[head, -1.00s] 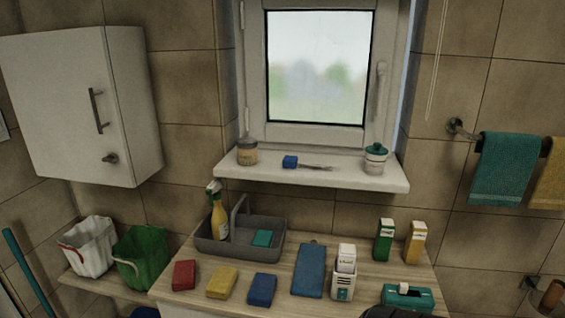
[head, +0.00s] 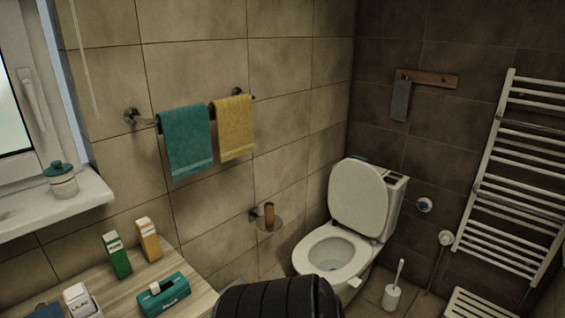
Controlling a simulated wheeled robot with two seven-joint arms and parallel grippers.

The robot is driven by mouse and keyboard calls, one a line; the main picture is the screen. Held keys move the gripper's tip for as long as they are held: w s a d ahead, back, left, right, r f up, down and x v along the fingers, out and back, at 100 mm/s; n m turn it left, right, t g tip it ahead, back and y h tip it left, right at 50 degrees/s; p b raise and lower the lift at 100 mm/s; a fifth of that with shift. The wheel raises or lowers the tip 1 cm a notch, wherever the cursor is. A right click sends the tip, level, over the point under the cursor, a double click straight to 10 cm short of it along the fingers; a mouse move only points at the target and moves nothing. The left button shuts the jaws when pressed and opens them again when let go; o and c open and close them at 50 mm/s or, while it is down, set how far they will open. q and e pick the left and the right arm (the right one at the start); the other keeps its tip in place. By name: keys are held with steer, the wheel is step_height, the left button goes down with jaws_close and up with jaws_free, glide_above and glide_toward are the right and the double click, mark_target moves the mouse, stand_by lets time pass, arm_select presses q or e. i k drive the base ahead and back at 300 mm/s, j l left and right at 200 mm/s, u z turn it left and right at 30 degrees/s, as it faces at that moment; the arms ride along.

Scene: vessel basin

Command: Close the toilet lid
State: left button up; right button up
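The white toilet (head: 335,262) stands in the far corner of the room. Its lid (head: 358,197) is raised and leans back against the cistern. The seat is down and the bowl opening shows. A dark ribbed part, probably of my own arm, covers the bottom centre of the view, in front of the toilet. Neither gripper shows in the head view.
A wooden counter (head: 202,297) with boxes and a teal case (head: 163,296) is at the lower left. A toilet brush (head: 393,290) stands right of the toilet. A white slatted stool (head: 478,305) and a towel radiator (head: 515,170) are at the right.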

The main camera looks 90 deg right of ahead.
mark_target(358, 199)
steer(key=z, duration=3.4)
steer(key=i+z, duration=0.15)
steer(key=i, duration=0.3)
